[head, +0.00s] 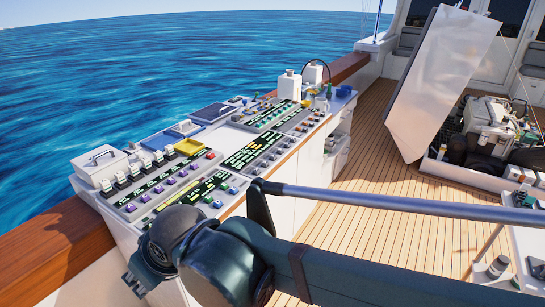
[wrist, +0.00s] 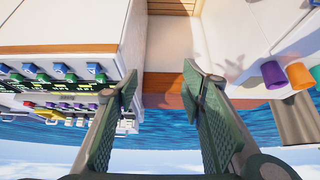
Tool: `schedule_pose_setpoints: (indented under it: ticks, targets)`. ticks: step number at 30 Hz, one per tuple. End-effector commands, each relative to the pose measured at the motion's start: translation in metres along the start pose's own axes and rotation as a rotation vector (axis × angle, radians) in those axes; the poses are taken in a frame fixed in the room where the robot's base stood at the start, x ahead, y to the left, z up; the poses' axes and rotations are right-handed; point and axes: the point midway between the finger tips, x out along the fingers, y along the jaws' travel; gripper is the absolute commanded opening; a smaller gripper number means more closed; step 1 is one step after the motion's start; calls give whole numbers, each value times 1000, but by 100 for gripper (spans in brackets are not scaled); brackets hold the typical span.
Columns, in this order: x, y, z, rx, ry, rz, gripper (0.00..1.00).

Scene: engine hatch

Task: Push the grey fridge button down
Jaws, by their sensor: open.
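The control panel (head: 180,190) along the boat's side carries rows of purple, blue, green, red and yellow controls with labels too small to read. I cannot pick out the grey fridge button among them. In the wrist view, part of the panel (wrist: 55,88) with blue, green and purple controls lies left of my gripper (wrist: 160,88). My gripper is open, its two green fingers wide apart with nothing between them. The left finger overlaps the panel's edge in the picture; I cannot tell how far apart they are. In the head view, my arm hides the panel's near end.
A yellow tray (head: 190,146) and white boxes (head: 100,165) stand on the console. A wooden rail (head: 45,255) runs beside it. The wrist view shows purple (wrist: 273,75) and orange (wrist: 299,77) cylinders at right. An open hatch with an engine (head: 490,125) is at right; deck between is clear.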

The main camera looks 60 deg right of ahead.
Motion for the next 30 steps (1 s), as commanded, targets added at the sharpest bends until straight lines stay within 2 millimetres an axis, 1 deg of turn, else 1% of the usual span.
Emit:
schedule_pose_setpoints:
  ticks: [1,6,9,30]
  targets:
    - [0,0,0,0,0,0,33]
    - [0,0,0,0,0,0,10]
    - [0,0,0,0,0,0,0]
    - [0,0,0,0,0,0,0]
